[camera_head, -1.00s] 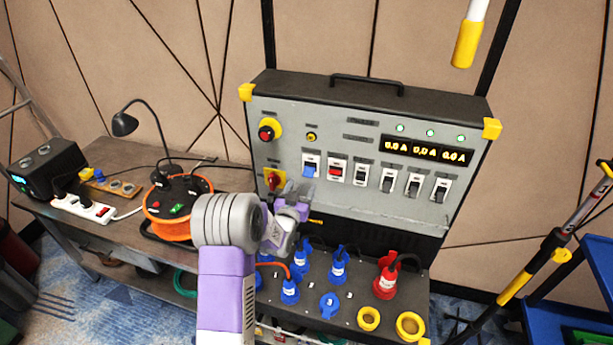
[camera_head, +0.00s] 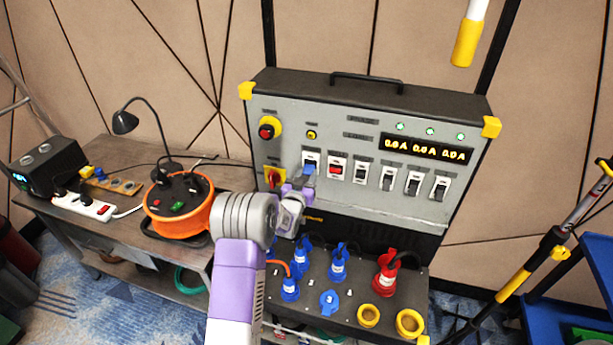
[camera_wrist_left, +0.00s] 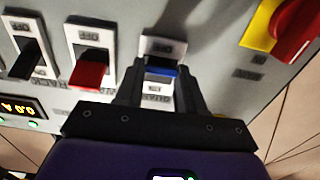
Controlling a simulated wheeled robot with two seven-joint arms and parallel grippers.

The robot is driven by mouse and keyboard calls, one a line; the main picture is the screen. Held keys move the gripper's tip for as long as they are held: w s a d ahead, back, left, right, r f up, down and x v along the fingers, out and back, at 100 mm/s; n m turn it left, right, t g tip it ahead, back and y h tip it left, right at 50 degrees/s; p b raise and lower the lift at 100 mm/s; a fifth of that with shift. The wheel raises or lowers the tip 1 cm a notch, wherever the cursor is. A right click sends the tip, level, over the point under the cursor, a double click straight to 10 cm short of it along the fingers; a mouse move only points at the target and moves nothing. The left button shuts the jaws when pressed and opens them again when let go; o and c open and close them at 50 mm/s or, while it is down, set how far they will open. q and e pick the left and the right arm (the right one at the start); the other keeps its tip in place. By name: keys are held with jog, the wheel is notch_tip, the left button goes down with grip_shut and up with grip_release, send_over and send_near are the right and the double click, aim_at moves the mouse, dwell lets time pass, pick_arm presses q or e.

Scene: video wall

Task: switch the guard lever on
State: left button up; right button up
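The guard lever (camera_head: 308,169) is the blue lever at the left end of the switch row on the grey panel. In the left wrist view, which sees the panel upside down, the blue lever (camera_wrist_left: 160,71) shows between my finger ends. My left gripper (camera_head: 293,193) is at the panel, just below and in front of the lever. In the left wrist view its two dark fingers (camera_wrist_left: 161,84) stand apart, one on each side of the lever. I cannot tell whether they touch it. The lever's exact tilt is partly hidden. My right gripper is not in view.
A red switch (camera_head: 336,170) sits close to the right of the guard lever, with several black ones beyond. A red-yellow rotary knob (camera_head: 273,178) is close on the left. Blue plugs (camera_head: 338,265) and a red plug (camera_head: 386,277) stand on the ledge below.

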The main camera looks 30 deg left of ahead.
aim_at(310, 167)
pick_arm(q)
jog(key=c, duration=0.4)
jog(key=shift+r, duration=0.15)
jog(key=shift+r+g+h+p, duration=0.45)
jog(key=shift+g+p, duration=0.35)
jog(key=shift+p, duration=0.2)
jog(key=r+g+p, duration=0.1)
jog(key=g+p, duration=0.1)
jog(key=p, duration=0.1)
jog(key=r+g+h+p, duration=0.1)
jog(key=g+p, duration=0.2)
jog(key=w+r+g+p, duration=0.1)
jog(key=g+p, duration=0.1)
jog(key=p, duration=0.1)
jog(key=shift+a+r+g+h+p, duration=0.1)
jog(key=shift+r+g+h+p, duration=0.1)
jog(key=shift+g+h+p, duration=0.2)
jog(key=shift+w+g+p, duration=0.1)
jog(key=shift+g+p, duration=0.6)
jog(key=shift+p, duration=0.2)
